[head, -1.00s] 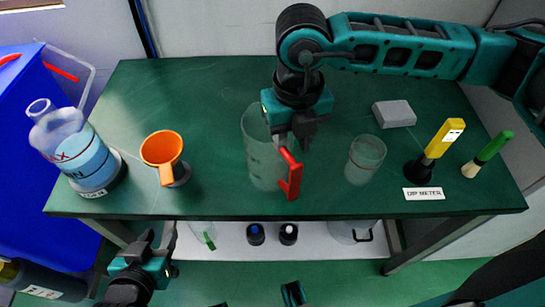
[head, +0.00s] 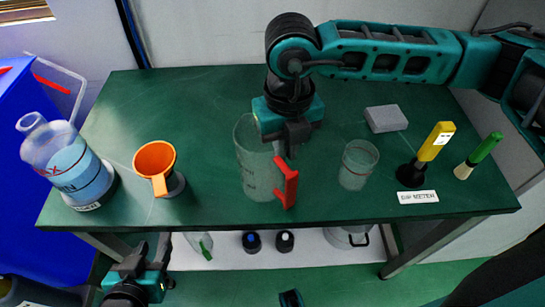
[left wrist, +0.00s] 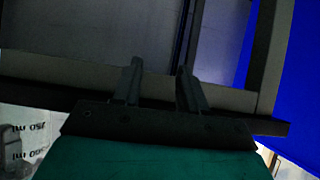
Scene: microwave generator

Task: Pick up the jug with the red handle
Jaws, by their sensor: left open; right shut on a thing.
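The clear jug (head: 252,172) with the red handle (head: 287,184) stands upright near the front middle of the green table in the head view. My right gripper (head: 287,148) reaches down from above, shut on the jug at its upper right side, by the top of the handle. Its fingertips partly cover that spot, so the exact contact is hidden. I cannot tell whether the jug's base touches the table. My left gripper (head: 140,254) is open and empty, low in front of the table's left part. Its two apart fingers also show in the left wrist view (left wrist: 157,72).
On the green table (head: 215,110) are an orange funnel (head: 154,157), a flask of blue liquid (head: 75,168), a clear beaker (head: 357,165), a grey block (head: 386,118), a yellow meter (head: 436,141) and a green-handled brush (head: 485,149). A lower shelf (head: 325,250) holds bottles.

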